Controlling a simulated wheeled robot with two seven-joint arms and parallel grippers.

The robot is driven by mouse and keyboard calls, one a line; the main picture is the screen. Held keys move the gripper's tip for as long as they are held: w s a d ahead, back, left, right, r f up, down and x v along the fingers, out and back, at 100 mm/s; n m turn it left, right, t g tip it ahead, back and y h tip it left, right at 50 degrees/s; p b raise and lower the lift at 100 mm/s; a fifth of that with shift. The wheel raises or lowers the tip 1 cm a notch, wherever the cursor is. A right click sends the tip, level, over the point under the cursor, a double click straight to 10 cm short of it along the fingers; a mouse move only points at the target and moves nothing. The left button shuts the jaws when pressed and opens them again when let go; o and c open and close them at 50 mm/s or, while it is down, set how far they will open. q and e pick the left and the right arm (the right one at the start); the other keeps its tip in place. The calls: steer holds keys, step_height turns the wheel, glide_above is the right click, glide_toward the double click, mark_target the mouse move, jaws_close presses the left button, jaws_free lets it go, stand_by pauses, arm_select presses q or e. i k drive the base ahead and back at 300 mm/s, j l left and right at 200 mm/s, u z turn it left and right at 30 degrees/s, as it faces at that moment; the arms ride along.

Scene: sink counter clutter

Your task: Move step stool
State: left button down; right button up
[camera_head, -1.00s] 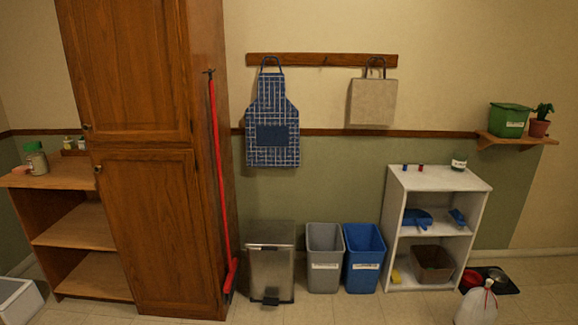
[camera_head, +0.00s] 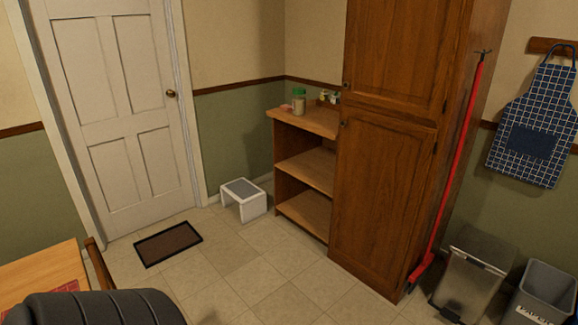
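A white step stool with a grey top (camera_head: 243,199) stands upright on the tiled floor. It is in the corner between the white door and the open wooden shelf unit. Neither of my grippers shows in the head view, and nothing is touching the stool.
A dark doormat (camera_head: 167,243) lies before the white door (camera_head: 117,110). The shelf unit (camera_head: 305,165) and tall wooden cabinet (camera_head: 385,200) stand right of the stool. A wooden table (camera_head: 45,272) and a black chair (camera_head: 95,307) fill the lower left. The tiled floor between is clear.

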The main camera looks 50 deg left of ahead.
mark_target(252, 200)
steer(key=u, duration=1.85)
steer(key=i+l, duration=0.1)
steer(key=l, duration=0.15)
steer(key=i+l, duration=1.2)
steer(key=i, duration=0.2)
steer(key=i+j, duration=0.35)
steer(key=i, duration=0.25)
steer(key=i+j+z, duration=0.1)
steer(key=i+j, duration=0.25)
steer(key=i, duration=0.2)
steer(key=i+j, duration=0.4)
steer(key=i, duration=0.2)
